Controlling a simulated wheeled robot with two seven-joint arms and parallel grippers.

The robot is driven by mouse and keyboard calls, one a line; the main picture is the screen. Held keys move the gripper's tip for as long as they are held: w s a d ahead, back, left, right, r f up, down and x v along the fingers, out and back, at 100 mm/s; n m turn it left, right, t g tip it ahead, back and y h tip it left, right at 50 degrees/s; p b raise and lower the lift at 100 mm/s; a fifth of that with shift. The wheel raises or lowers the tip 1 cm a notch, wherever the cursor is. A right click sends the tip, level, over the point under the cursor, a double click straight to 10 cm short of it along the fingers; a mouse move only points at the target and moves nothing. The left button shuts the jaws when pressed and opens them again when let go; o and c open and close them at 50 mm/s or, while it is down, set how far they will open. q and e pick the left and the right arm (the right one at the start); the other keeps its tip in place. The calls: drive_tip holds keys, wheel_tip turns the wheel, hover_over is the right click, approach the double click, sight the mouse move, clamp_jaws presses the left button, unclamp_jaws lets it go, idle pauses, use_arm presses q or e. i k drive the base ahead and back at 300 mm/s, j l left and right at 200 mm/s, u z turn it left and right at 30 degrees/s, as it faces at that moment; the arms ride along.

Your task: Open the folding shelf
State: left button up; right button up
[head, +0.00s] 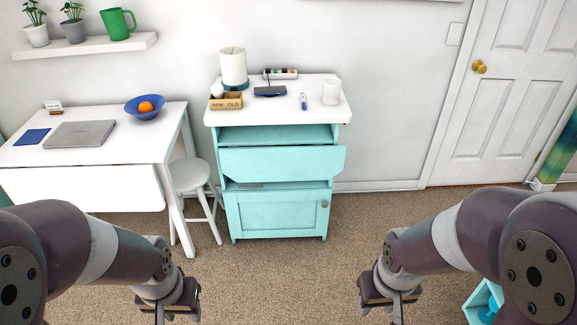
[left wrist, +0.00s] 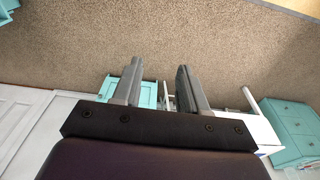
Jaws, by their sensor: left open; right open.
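A teal cabinet (head: 277,210) with a white top stands against the wall in the head view. A teal flat panel (head: 282,162) spans its front below an open gap and hangs tilted, its right end reaching past the cabinet side. I take this panel to be the folding shelf. My left gripper (head: 177,314) is open and empty at the bottom of the head view, well short of the cabinet. In the left wrist view its fingers (left wrist: 158,85) are apart, with teal furniture beyond. My right gripper (head: 391,312) is open and empty, also far from the cabinet.
The cabinet top holds a paper roll (head: 233,68), a small box (head: 226,101), a white mug (head: 331,91) and a power strip (head: 281,74). A white stool (head: 191,176) and white table (head: 125,144) stand to the left. Carpet (head: 277,275) before the cabinet is clear.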

sight(316, 161)
drive_tip(key=i+l, duration=0.1)
drive_tip(key=i, duration=0.6)
drive_tip(key=i+l, duration=0.1)
drive_tip(key=i, duration=1.3)
drive_tip(key=l+u, duration=0.05)
